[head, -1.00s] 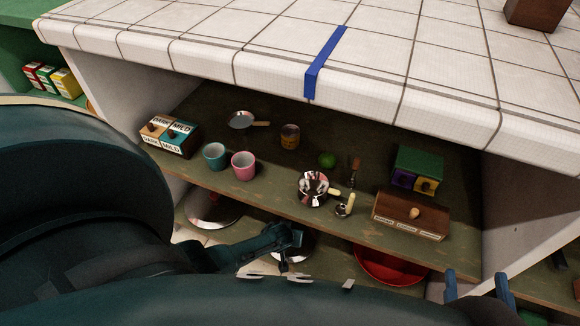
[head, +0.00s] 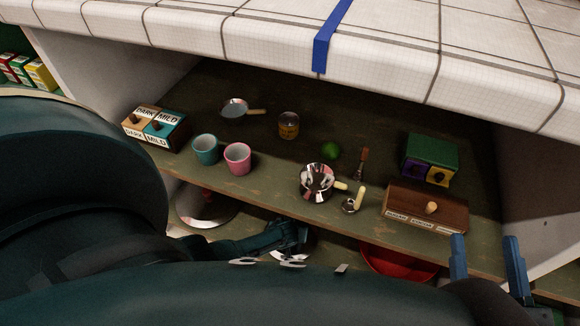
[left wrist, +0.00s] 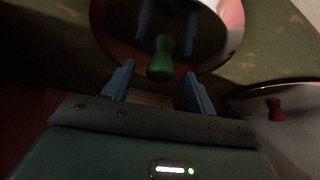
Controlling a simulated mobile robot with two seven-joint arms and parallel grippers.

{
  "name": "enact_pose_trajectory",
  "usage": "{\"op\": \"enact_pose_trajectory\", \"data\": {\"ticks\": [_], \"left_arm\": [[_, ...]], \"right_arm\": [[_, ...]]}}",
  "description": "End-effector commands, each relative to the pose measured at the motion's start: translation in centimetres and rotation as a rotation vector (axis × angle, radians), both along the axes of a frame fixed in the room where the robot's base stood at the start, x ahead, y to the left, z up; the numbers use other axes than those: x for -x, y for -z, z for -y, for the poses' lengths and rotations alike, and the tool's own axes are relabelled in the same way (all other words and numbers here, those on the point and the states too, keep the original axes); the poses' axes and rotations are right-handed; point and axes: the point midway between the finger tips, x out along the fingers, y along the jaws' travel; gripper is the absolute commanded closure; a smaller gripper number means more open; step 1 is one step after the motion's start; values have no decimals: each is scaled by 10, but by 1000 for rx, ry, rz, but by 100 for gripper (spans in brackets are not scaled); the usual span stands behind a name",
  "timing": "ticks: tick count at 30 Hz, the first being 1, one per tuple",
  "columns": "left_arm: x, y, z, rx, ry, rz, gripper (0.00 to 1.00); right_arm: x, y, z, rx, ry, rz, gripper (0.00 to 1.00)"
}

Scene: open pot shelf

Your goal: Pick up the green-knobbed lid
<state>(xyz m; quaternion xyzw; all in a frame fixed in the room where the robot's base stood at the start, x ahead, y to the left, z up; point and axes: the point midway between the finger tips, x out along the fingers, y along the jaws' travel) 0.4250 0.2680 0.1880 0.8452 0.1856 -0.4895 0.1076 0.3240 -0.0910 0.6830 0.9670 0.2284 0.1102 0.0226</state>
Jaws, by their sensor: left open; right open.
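The green-knobbed lid (left wrist: 195,30) fills the top of the left wrist view, shiny, with its green knob (left wrist: 161,58) pointing toward me. My left gripper (left wrist: 159,74) is open, with one blue finger on each side of the knob; contact cannot be told. In the head view my left gripper (head: 292,236) is at the lower shelf, and a sliver of a shiny lid (head: 292,255) shows beside it. Its knob is hidden there. My right gripper (head: 487,260) is open and empty at the lower right, in front of the shelf.
A red-knobbed lid (left wrist: 292,120) lies to the right in the left wrist view. In the head view, a red bowl (head: 398,265) sits on the lower shelf. The upper shelf board (head: 265,192) just above my left gripper holds cups, pans and boxes.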

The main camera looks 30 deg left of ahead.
Motion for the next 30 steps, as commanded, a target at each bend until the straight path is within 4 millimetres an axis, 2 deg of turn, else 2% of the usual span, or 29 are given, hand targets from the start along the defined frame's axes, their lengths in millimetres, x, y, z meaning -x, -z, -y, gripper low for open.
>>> {"op": "enact_pose_trajectory", "data": {"ticks": [2, 5, 22, 30], "left_arm": [[0, 0, 0, 0, 0, 0, 44], [0, 0, 0, 0, 0, 0, 52], [0, 0, 0, 0, 0, 0, 98], [0, -1, 0, 0, 0, 1, 100]], "right_arm": [[0, -1, 0, 1, -1, 1, 49], [0, -1, 0, 1, -2, 3, 49], [1, -1, 0, 3, -1, 3, 49], [1, 0, 0, 4, -1, 2, 49]]}}
